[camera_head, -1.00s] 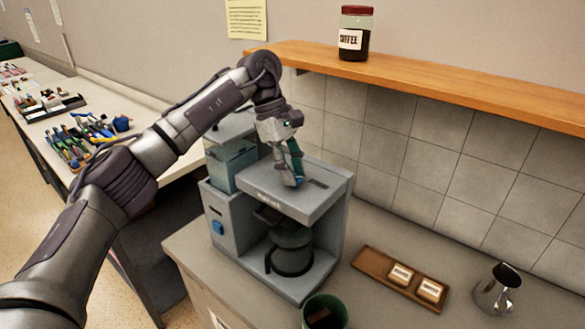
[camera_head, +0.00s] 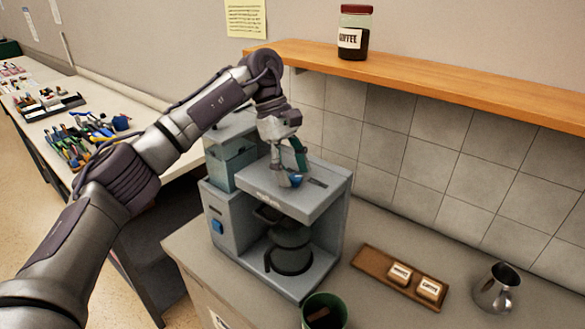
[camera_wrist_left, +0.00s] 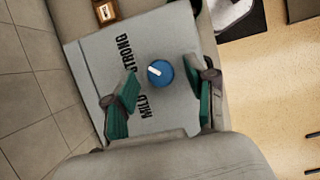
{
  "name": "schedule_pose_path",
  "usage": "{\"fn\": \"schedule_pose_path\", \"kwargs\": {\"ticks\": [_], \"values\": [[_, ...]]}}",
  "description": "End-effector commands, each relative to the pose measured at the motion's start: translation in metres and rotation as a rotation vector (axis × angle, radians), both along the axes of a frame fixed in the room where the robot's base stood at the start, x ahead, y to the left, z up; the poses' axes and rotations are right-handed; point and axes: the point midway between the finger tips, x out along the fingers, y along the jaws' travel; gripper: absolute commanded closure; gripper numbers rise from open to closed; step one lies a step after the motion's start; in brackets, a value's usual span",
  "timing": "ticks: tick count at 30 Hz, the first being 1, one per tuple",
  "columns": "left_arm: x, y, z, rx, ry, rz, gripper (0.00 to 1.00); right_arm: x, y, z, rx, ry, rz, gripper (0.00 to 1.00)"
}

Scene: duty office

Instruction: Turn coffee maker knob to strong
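The grey coffee maker (camera_head: 330,195) stands on the counter with a glass carafe (camera_head: 290,248) inside. On its top is a blue knob (camera_wrist_left: 161,73), partly hidden by my fingers in the head view (camera_head: 296,180). In the left wrist view, the knob's white mark points left, toward the side with the labels STRONG (camera_wrist_left: 124,54) and MILD (camera_wrist_left: 143,119). My left gripper (camera_wrist_left: 164,88) is open just above the coffee maker's top, its teal-padded fingers apart on either side of the knob. Contact cannot be told. In the head view the left gripper (camera_head: 289,178) points down. My right gripper is not in view.
A wooden tray (camera_head: 372,262) with two labelled blocks, a metal pitcher (camera_head: 496,290) and a green cup (camera_head: 325,312) stand near the coffee maker. A coffee jar (camera_head: 355,35) sits on the wooden shelf (camera_head: 440,85) behind. A tool bench (camera_head: 60,110) is at left.

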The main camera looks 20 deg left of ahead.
Motion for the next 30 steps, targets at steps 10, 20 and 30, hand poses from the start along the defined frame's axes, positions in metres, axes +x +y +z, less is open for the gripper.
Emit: {"fn": "schedule_pose_path", "kwargs": {"ticks": [10,20,30], "values": [[0.004,0.007,0.021,-0.001,-0.002,0.003,0.44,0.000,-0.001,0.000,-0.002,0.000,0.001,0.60],[0.013,0.032,0.085,0.000,-0.001,0.003,0.44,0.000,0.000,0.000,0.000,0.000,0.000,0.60],[0.017,0.043,0.111,0.001,0.000,0.001,0.44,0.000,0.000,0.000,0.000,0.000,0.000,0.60]]}}
